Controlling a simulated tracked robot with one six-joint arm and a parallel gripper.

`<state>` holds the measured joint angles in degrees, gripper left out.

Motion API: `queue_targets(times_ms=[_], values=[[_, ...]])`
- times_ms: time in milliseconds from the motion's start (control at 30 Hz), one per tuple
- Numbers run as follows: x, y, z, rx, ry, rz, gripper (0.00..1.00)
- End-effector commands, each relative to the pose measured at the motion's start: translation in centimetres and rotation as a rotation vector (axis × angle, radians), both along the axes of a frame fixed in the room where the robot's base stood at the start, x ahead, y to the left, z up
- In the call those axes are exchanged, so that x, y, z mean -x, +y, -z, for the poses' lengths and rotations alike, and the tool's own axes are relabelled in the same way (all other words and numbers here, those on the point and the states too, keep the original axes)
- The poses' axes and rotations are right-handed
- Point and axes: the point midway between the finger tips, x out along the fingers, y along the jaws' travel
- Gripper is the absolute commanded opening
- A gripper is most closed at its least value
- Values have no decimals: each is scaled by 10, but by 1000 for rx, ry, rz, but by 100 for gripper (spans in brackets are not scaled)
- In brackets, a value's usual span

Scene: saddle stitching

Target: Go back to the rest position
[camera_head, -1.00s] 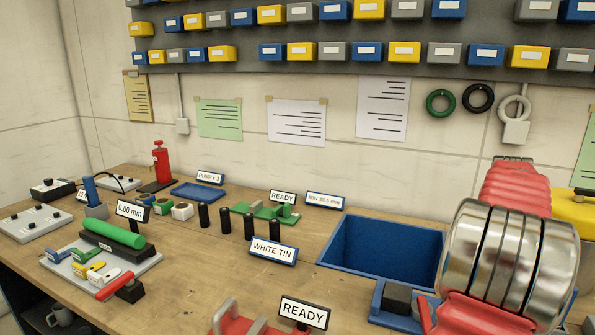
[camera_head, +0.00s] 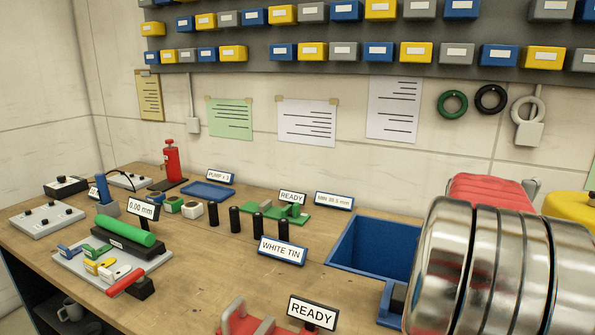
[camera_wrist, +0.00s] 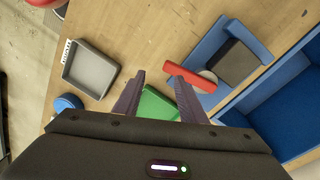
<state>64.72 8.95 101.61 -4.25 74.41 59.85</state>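My gripper (camera_wrist: 161,77) shows in the wrist view with its two dark purple fingers apart, pointing down over the wooden bench. It is open, and I see nothing clamped between the fingertips. A green flat piece (camera_wrist: 158,104) shows between the fingers, partly hidden by them and by the gripper body; it looks to lie below. In the head view my arm's metal and red links fill the lower right, and the gripper itself is out of that view.
In the wrist view a grey tray (camera_wrist: 90,68), a blue round thing (camera_wrist: 68,102), a red bar (camera_wrist: 189,75) and a blue holder (camera_wrist: 212,45) lie around the gripper. A deep blue bin (camera_head: 372,246) stands beside my arm. The bench middle (camera_head: 215,275) is fairly clear.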

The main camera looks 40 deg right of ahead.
Motion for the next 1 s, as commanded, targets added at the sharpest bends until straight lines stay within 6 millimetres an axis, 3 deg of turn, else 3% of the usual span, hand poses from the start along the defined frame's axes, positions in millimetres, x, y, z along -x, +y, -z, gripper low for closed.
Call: queue_targets(times_ms=[300,500,800,1000], values=[[-62,86,-6,75,-86,-658,38],[-90,149,-8,136,-123,-1048,38],[-111,241,-9,237,-172,-1511,38],[-111,298,-8,300,-211,-1732,38]])
